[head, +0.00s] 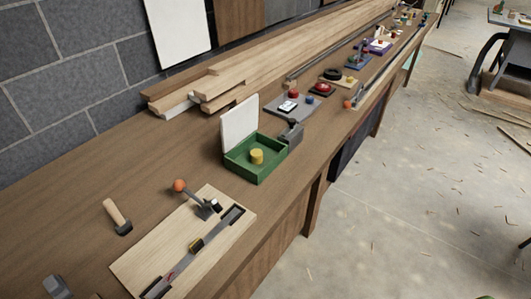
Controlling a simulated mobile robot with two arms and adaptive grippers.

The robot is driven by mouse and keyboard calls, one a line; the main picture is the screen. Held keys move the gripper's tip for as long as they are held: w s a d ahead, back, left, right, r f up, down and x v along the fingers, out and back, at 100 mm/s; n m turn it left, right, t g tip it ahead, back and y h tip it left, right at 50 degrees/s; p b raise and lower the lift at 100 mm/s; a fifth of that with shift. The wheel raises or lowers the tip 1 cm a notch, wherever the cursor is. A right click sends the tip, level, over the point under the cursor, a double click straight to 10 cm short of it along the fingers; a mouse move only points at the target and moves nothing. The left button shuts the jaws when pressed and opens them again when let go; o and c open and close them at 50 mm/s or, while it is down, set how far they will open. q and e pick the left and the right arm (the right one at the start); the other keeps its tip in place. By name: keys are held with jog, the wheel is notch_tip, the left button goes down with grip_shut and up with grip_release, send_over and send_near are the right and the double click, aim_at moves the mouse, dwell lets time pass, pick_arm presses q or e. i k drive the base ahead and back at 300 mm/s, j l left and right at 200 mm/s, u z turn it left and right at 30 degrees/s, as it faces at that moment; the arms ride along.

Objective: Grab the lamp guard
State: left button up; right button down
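I cannot pick out a lamp guard with certainty in the head view. Several small items stand far along the wooden workbench (90,170), too small to name. Neither of my grippers can be made out in this view. A grey block-like piece (57,287) is cut off at the bottom left edge, and I cannot tell what it is.
A pale board (150,250) carries a lever with an orange knob (180,186) and a dark slide rail. A small hammer (117,216) lies left of it. An open green box (240,168) holds a yellow cylinder (256,156). Planks (290,70) lie along the wall. Concrete floor is right.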

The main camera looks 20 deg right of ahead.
aim_at(257, 154)
jog(key=i+l, duration=0.1)
jog(key=l, duration=0.2)
jog(key=i+l+u, duration=0.1)
jog(key=l, duration=0.2)
jog(key=i+l, duration=0.15)
jog(key=l, duration=0.15)
jog(key=i+l, duration=0.1)
jog(key=l, duration=0.25)
jog(key=j+u, duration=0.05)
